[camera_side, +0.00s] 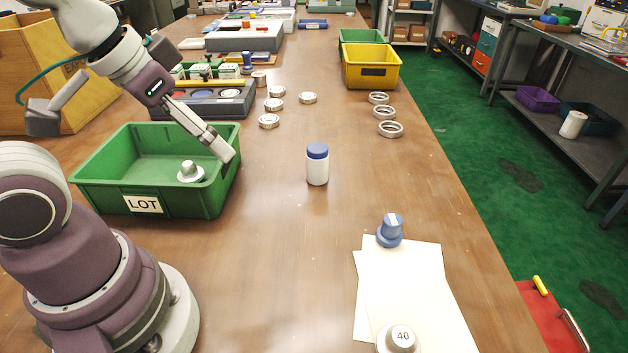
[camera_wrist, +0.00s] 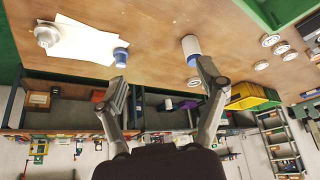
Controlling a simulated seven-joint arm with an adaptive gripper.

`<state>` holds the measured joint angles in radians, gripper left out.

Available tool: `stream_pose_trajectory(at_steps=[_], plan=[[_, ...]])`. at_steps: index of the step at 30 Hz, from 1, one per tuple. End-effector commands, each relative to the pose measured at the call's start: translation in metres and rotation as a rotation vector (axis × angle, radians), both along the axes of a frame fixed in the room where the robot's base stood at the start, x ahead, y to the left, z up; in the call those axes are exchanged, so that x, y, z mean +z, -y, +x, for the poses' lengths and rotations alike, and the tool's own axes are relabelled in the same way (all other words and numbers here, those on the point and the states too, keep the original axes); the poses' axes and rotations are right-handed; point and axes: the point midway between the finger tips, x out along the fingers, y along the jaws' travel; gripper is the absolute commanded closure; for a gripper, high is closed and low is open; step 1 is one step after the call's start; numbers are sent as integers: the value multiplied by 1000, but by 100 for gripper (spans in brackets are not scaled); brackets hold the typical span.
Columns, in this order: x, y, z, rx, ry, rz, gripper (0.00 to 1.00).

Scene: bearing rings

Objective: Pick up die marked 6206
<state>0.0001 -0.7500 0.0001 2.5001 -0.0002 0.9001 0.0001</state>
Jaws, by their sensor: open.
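No marking 6206 is legible in either view. A grey metal die (camera_side: 190,172) sits inside the green LOT bin (camera_side: 108,200); no number shows on it. A metal die marked 40 (camera_side: 401,340) stands on the paper at the front right, and also shows in the wrist view (camera_wrist: 46,35).
A white bottle with blue cap (camera_side: 317,166) stands mid-table. White paper sheets (camera_side: 385,285) lie at the right. Several bearing rings (camera_side: 390,129) lie farther back, near a yellow bin (camera_side: 371,72). The table between bin and bottle is clear.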

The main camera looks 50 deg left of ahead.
Motion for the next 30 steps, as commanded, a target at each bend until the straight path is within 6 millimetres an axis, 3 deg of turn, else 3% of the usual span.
stream_pose_trajectory(at_steps=[2,4,14,17,20,24,30], plan=[[0,0,0,0,0,0,30],[0,0,0,0,0,0,37],[1,2,5,-13,-5,1,37],[5,11,30,-69,-24,7,37],[1,32,71,-158,-46,14,37],[-26,70,125,-282,-71,20,37],[-77,115,166,-402,-93,22,37]])
